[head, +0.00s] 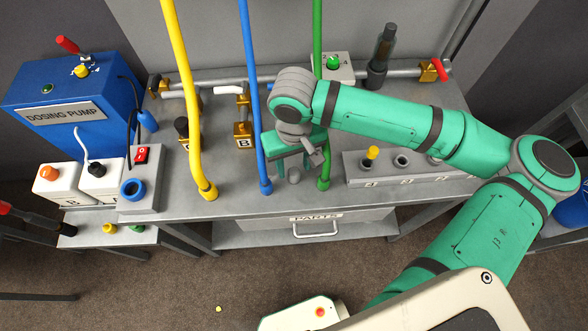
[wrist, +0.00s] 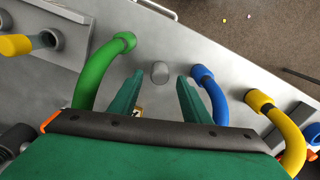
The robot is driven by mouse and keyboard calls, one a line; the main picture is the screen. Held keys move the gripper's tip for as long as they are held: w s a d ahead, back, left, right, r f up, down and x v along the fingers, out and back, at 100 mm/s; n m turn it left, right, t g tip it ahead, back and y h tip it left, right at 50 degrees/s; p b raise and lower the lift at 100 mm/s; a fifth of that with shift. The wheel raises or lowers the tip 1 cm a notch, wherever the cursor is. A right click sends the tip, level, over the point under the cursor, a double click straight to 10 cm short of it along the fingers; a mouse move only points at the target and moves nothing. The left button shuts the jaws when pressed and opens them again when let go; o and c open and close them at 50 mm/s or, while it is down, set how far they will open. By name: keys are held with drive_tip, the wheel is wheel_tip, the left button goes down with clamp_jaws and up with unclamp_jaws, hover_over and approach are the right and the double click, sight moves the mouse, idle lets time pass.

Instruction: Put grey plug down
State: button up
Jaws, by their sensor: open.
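The grey plug (head: 294,176) is a short grey cylinder on the grey bench top (head: 235,204), near its front edge, between the blue and green hoses. It also shows in the wrist view (wrist: 160,73), just beyond and between my fingertips. My gripper (head: 293,163) is open above the bench, its green fingers (wrist: 160,80) apart with a visible gap on both sides of the plug. The plug looks upright. I cannot tell how high the fingertips are above the bench.
The green hose (head: 318,40) and blue hose (head: 254,120) stand close on either side of my gripper; the yellow hose (head: 182,90) is farther left. A grey holder block (head: 362,181) with a yellow plug (head: 373,153) is to the right. The PARTS drawer (head: 318,226) is below.

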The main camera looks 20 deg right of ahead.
sight(294, 172)
wheel_tip(294, 172, up, 8)
idle(0.4)
idle(0.5)
